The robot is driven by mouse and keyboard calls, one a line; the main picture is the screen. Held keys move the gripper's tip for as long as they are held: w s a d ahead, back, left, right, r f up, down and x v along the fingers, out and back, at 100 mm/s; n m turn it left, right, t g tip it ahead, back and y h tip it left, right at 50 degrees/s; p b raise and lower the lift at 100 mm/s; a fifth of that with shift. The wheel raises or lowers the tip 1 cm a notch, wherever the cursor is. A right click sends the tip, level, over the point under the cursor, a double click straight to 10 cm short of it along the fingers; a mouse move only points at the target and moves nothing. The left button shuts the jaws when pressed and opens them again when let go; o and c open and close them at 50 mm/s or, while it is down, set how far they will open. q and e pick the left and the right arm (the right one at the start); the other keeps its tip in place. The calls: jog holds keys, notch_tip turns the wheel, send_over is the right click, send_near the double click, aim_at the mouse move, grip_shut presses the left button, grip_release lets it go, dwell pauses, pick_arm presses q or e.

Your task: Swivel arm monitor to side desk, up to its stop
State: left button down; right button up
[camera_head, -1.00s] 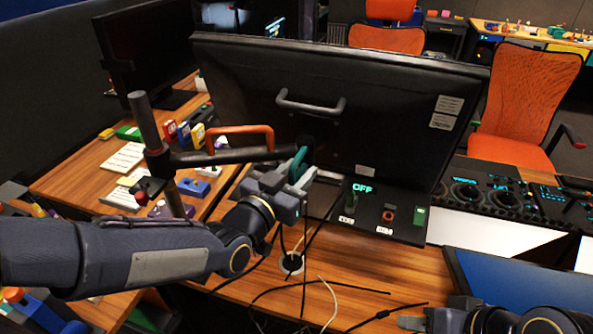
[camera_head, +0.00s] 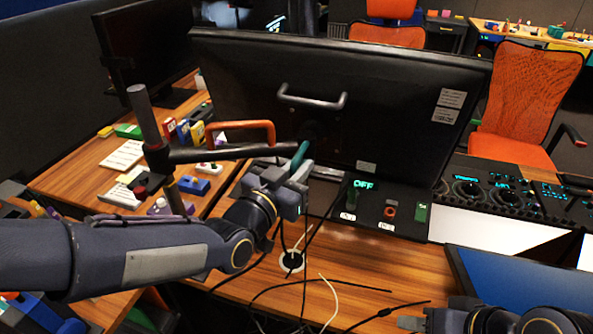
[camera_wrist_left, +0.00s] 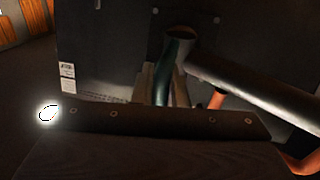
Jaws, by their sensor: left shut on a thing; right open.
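The black monitor (camera_head: 400,105) shows its back, with a grey handle (camera_head: 312,101). A dark swivel arm (camera_head: 225,154) runs from an upright post (camera_head: 148,120) at left to the monitor's back and carries an orange handle (camera_head: 240,126). My left gripper (camera_head: 296,172) is at the arm's monitor end, shut on a teal lever-like piece (camera_head: 301,154). In the left wrist view the teal piece (camera_wrist_left: 172,70) stands beside the arm (camera_wrist_left: 250,85); the exact contact is dark. My right gripper (camera_head: 412,322) is open and empty at bottom right.
A side desk (camera_head: 75,180) at left holds another monitor (camera_head: 150,45) and several coloured blocks. An OFF panel (camera_head: 385,215) sits below the monitor. Loose cables (camera_head: 330,290) lie on the near desk. A console (camera_head: 490,195) and orange chair (camera_head: 520,100) stand right.

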pick_arm(q)
jog(key=shift+s+d+b, duration=0.2)
jog(key=shift+d+b, duration=0.65)
jog(key=shift+b, duration=0.3)
jog(key=shift+d, duration=0.1)
dwell(0.4)
jog(key=c, duration=1.5)
grip_release()
jog(key=shift+w+d, duration=0.1)
jog(key=shift+o, duration=0.2)
jog(key=shift+a, duration=0.2)
